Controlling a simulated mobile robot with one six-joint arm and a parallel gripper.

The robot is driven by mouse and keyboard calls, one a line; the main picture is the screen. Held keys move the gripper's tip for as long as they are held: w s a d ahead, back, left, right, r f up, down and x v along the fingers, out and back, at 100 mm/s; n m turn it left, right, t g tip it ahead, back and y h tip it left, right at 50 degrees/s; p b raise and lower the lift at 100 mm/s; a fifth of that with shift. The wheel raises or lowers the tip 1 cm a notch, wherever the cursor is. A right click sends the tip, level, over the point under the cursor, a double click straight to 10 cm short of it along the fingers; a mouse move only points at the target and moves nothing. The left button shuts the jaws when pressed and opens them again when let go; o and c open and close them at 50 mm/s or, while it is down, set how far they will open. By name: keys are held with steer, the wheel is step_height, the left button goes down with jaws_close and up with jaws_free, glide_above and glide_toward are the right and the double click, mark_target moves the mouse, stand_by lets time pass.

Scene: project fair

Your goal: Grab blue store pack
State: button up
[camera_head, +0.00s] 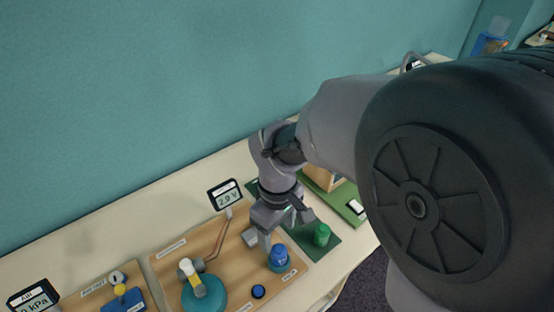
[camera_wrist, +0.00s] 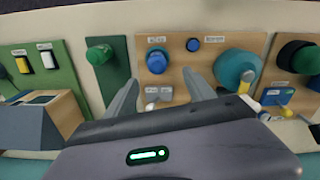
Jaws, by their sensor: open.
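The blue store pack (camera_head: 278,255) is a short blue cylinder standing upright in a round teal seat near the right end of a wooden board. In the wrist view the blue pack (camera_wrist: 156,62) lies ahead of my gripper (camera_wrist: 163,82), between the lines of its two fingers. My gripper (camera_head: 286,226) is open and empty. It hangs above and just behind the pack, and I see no contact. In the head view one finger is close to the pack's upper left; the exact gap is unclear.
A green pack (camera_head: 322,235) stands on a dark green mat just right of the blue pack. A blue button (camera_head: 258,292), a teal crank wheel (camera_head: 203,293) and a 2.9 V display (camera_head: 225,195) are on the left. A green board (camera_head: 347,204) lies further right.

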mark_target(279, 248)
step_height(279, 248, down, 6)
steer(key=shift+w+f+b, duration=0.1)
steer(key=shift+f+b, duration=0.1)
steer(key=shift+b, duration=0.85)
steer(key=f+b, duration=0.1)
steer(key=f, duration=0.1)
steer(key=f+b, duration=0.2)
steer(key=f, duration=0.1)
steer(key=shift+w+d+f, duration=0.25)
steer(key=shift+f, duration=0.1)
steer(key=shift+r, duration=0.2)
jaws_close()
